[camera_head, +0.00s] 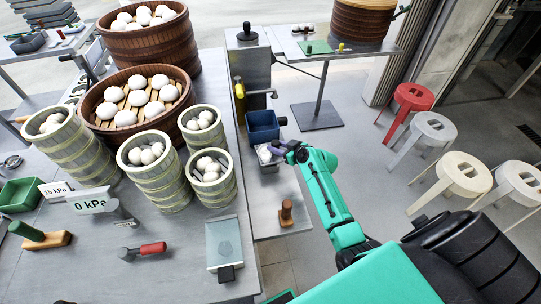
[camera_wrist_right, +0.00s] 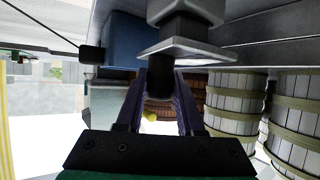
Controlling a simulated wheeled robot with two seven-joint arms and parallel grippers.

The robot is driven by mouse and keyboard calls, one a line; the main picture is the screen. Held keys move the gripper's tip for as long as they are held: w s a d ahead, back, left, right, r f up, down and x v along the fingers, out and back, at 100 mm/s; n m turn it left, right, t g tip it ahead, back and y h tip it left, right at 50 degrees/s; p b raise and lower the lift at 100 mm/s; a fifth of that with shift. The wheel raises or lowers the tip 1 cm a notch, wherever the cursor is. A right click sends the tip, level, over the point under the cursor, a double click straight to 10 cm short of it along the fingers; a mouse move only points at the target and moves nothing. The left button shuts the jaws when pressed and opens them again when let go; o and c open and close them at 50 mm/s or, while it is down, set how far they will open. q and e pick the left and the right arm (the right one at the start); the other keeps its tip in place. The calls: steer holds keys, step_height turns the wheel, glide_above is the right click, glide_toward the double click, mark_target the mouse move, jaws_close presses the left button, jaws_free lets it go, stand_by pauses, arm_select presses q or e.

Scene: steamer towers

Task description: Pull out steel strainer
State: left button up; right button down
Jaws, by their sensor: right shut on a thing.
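What looks like the steel strainer (camera_head: 267,167) is a small grey metal basket with white contents. It sits at the near side of the blue bin at the metal stand. My right gripper (camera_head: 283,148) reaches in from the right and is at its dark handle. In the right wrist view, the purple fingers of my right gripper (camera_wrist_right: 161,82) are shut on the black handle, below a steel plate of the strainer (camera_wrist_right: 188,47). The fingers hide part of the handle. My left gripper is not in view.
The blue bin (camera_head: 262,125) with its own dark handle is right beside the strainer. Bamboo steamer towers (camera_head: 160,185) with white buns stand left on the steel table. A wooden-handled tool (camera_head: 286,213) stands nearby. Stools (camera_head: 433,130) are at the right; open floor lies between.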

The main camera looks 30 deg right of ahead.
steer(key=shift+r+p, duration=2)
steer(key=shift+r, duration=0.65)
steer(key=shift+f, duration=0.1)
